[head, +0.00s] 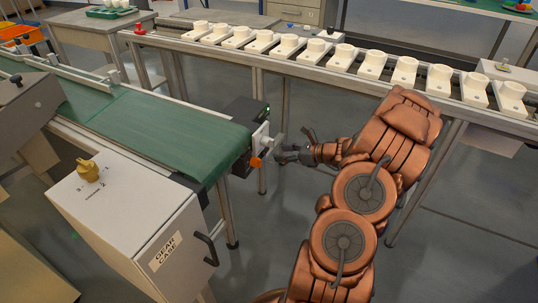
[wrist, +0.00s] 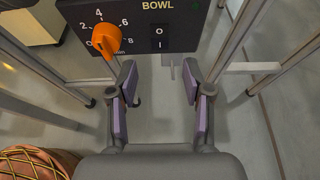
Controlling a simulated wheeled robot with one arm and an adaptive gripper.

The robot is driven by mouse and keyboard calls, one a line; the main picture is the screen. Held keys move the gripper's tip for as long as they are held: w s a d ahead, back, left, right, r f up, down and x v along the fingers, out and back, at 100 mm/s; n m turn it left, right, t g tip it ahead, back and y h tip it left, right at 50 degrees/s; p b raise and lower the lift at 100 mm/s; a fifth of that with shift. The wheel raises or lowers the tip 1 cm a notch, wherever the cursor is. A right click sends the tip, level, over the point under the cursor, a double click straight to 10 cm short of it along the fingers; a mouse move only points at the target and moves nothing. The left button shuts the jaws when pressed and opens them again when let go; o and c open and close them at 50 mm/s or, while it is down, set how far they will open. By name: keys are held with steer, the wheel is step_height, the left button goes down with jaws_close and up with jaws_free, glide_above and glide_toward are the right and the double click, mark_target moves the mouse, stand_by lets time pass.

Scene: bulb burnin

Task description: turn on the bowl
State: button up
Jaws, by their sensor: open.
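In the wrist view a dark control panel (wrist: 188,17) marked BOWL runs along the top. It carries an orange knob (wrist: 107,40) on a numbered dial at the left and a black rocker switch (wrist: 159,38) marked O and I to its right. My gripper (wrist: 158,82) is open and empty, its fingers apart below the panel, with the switch above the gap between them. In the head view my gripper (head: 284,150) is just right of the orange knob (head: 256,162) at the end of the green conveyor. The switch cannot be made out there, and no bowl is clearly visible.
The green conveyor (head: 150,125) lies left of my gripper. A white GEAR CASE cabinet (head: 130,225) with a yellow knob (head: 88,171) stands in front of it. A long bench (head: 215,51) with several white cup-like parts runs behind. Metal legs flank my gripper in the wrist view.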

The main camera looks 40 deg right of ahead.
mark_target(264, 153)
steer(key=shift+b+x, duration=0.65)
steer(key=shift+x, duration=2.45)
steer(key=shift+c, duration=0.3)
jaws_close()
